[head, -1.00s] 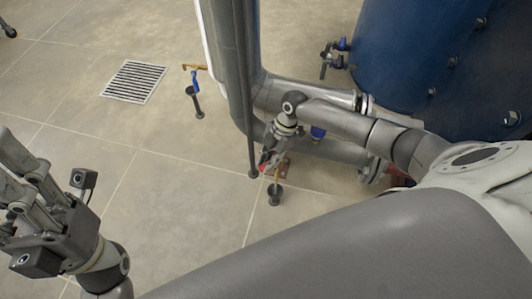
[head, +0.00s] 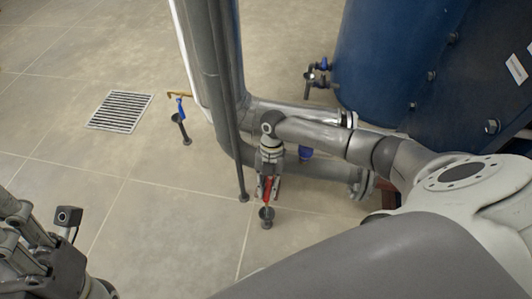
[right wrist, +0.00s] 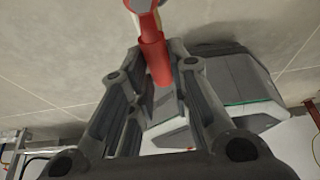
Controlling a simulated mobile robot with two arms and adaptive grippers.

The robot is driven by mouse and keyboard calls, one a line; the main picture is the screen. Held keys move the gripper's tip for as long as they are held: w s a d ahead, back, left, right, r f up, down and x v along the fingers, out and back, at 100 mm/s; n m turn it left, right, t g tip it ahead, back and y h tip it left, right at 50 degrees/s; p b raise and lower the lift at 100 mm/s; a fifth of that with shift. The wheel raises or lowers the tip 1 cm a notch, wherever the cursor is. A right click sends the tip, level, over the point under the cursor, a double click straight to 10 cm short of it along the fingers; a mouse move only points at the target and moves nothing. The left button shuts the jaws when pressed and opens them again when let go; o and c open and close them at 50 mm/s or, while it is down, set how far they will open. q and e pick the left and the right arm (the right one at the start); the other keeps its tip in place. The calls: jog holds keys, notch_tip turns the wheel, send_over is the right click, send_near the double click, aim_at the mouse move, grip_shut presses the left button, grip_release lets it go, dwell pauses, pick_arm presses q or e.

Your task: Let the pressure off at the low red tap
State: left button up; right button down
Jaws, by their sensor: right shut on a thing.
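The low red tap's lever (head: 267,187) shows as a red strip low by the pipes in the head view, just above a small dark drain cup (head: 267,213). My right gripper (head: 267,193) is shut on this red lever. In the right wrist view the red lever (right wrist: 152,50) runs between the fingers of the right gripper (right wrist: 158,75). The tap's body is mostly hidden behind the gripper. My left gripper (head: 25,240) is at the lower left, partly cut off, away from the tap; its fingertips are not clear.
Large grey pipes (head: 222,90) stand beside the tap, with a thin dark post (head: 232,130) to its left. A blue tank (head: 385,55) stands at the right. A blue-handled tap (head: 180,107) and a floor grate (head: 119,111) are further left. Open floor lies at the left.

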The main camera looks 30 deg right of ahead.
aim_at(270, 179)
dwell(0.4)
jog(key=c, duration=1.3)
grip_release()
jog(key=shift+c, duration=0.2)
jog(key=v, duration=1.2)
